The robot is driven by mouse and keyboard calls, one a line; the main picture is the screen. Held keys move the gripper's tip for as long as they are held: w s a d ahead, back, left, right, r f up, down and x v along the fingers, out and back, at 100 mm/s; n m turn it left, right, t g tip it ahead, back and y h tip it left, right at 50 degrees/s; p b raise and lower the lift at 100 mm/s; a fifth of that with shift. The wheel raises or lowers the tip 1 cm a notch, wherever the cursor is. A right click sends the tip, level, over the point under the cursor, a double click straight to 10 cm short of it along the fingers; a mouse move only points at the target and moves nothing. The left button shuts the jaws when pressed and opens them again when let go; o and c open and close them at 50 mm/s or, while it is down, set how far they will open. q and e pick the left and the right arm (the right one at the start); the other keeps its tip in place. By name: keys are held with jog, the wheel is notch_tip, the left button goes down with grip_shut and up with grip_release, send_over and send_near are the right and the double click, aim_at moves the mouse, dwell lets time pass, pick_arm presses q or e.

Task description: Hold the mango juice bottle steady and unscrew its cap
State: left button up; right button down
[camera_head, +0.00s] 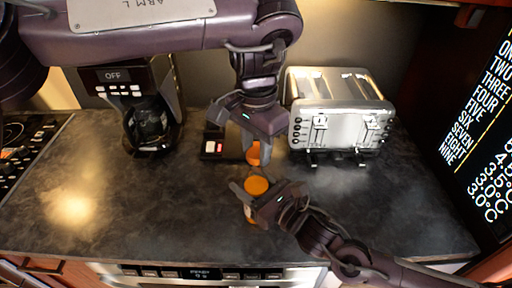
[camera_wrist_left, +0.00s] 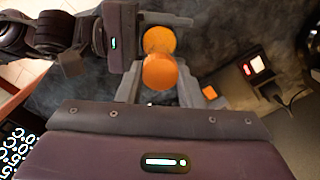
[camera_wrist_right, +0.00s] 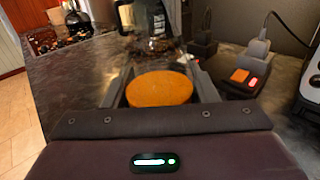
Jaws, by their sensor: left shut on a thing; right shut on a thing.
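The mango juice bottle (camera_head: 250,213) stands near the counter's front, mostly hidden by my right gripper (camera_head: 262,205), which is shut around it. Its round orange top (camera_head: 256,186) faces up; it also shows in the right wrist view (camera_wrist_right: 160,89) and the left wrist view (camera_wrist_left: 159,40). I cannot tell whether this top is a cap or juice. My left gripper (camera_head: 255,146) is behind the bottle, shut on a small orange cap-like piece (camera_head: 254,154). This piece also shows in the left wrist view (camera_wrist_left: 160,73). It appears apart from the bottle.
A silver toaster (camera_head: 341,125) stands behind right. A coffee maker (camera_head: 149,120) stands behind left. A power strip (camera_head: 215,147) with a lit red switch lies behind my left gripper. A stove (camera_head: 15,150) is at the far left. The counter's front left is clear.

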aim_at(256, 152)
pick_arm(q)
jog(key=shift+r, duration=1.8)
pick_arm(e)
jog(key=shift+r, duration=0.1)
jog(key=shift+c, duration=2.4)
grip_release()
